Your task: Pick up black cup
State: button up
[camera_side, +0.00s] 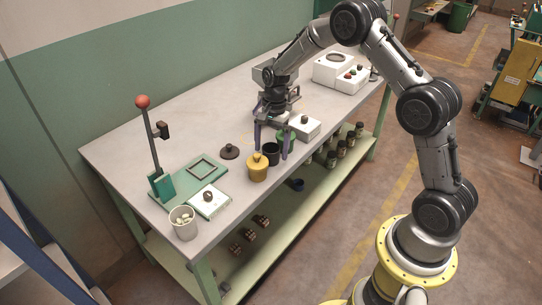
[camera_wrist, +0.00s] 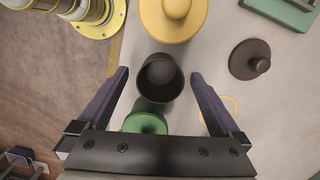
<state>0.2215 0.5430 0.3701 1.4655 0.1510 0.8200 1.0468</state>
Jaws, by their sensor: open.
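The black cup (camera_side: 271,153) stands upright near the front edge of the workbench, between a yellow lidded pot and a green one. In the wrist view the black cup (camera_wrist: 159,78) shows its dark, empty-looking opening. My gripper (camera_side: 271,150) is over it, fingers pointing down. In the wrist view my gripper (camera_wrist: 160,77) is open, with one purple finger on each side of the cup and gaps between. The fingers do not appear to touch it.
The yellow pot (camera_wrist: 174,14) stands close beside the cup, and the green pot (camera_wrist: 146,122) is close on the other side. A dark knobbed lid (camera_side: 229,151) lies nearby. A white box (camera_side: 304,126) is behind. The bench edge is near.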

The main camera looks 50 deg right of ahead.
jog(key=shift+f, duration=0.35)
jog(key=shift+c, duration=0.3)
jog(key=c, duration=1.4)
jog(key=shift+r, duration=0.1)
jog(key=shift+c, duration=0.2)
